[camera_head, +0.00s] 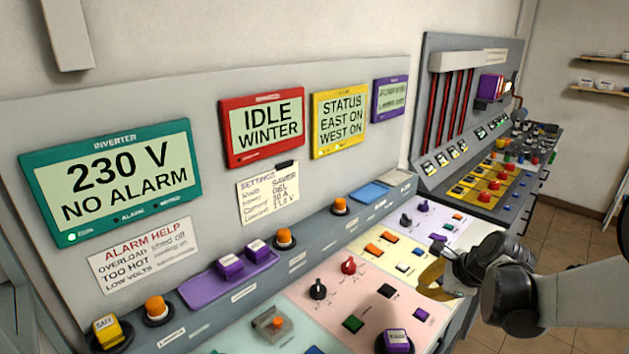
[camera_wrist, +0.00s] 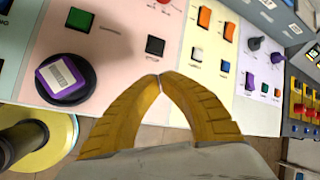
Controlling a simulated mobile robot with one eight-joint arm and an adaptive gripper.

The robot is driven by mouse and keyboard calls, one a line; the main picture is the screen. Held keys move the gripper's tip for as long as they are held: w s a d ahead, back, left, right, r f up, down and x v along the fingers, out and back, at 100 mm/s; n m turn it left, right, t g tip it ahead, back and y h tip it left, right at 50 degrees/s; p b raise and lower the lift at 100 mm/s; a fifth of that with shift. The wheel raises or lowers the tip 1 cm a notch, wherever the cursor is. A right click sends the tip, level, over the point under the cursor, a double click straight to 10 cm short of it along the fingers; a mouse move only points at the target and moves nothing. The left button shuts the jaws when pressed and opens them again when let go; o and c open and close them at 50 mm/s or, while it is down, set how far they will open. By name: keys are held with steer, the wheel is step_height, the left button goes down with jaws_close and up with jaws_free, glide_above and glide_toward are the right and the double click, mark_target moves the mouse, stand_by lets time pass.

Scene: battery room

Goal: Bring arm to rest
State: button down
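My gripper (camera_head: 430,283) reaches in from the right over the front part of the sloped control panel (camera_head: 325,283). In the wrist view, the two yellow fingers of my gripper (camera_wrist: 159,77) meet at their tips, with nothing seen between them. The fingertips are above the panel's front edge, close to a black square button (camera_wrist: 155,45). The dark arm joints and grey link behind the gripper hide part of the panel's right end in the head view.
A purple block (camera_wrist: 61,77) sits on a round black base near the panel's front edge. Knobs, including a red one (camera_head: 348,265), and coloured buttons stand up from the panel. Screens, such as the green-framed inverter display (camera_head: 115,180), line the wall. Tiled floor (camera_head: 560,240) is open at the right.

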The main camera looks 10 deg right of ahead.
steer(key=s+a+r+n+h, duration=0.1)
steer(key=s+a+r+n, duration=0.3)
steer(key=s+a+n, duration=0.3)
steer(key=s+a+r+n+h, duration=0.1)
steer(key=s+a+r+n, duration=0.3)
steer(key=s+a+n, duration=0.4)
steer(key=shift+s+r+n, duration=0.35)
steer(key=shift+s+n, duration=1.5)
steer(key=shift+n, duration=2.05)
